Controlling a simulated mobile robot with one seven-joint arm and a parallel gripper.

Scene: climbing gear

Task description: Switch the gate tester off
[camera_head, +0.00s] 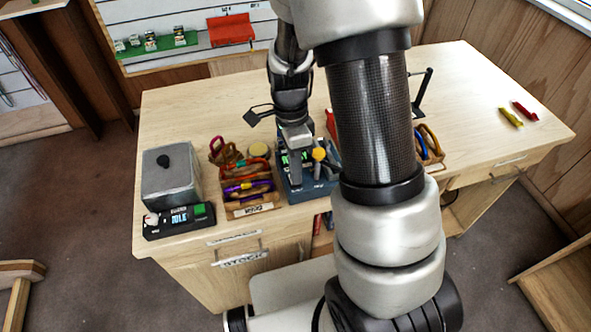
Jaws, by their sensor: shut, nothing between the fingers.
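A black panel device (180,219) sits at the table's front left corner. It has a white knob at its left, a small lit display and a green switch or button at its right. It may be the gate tester; its label is too small to read. My gripper (296,180) is shut and empty, pointing down at a blue box (318,188) right of the device. The box has a green-lit patch and a yellow knob-like part. My gripper hides part of the box, and I cannot tell whether they touch.
A grey block with a black knob (172,180) stands behind the black device. A wooden rack of colourful gear (250,196) stands between the device and the blue box. Yellow (510,117) and red (525,111) items lie at the far right. My arm hides the table's middle.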

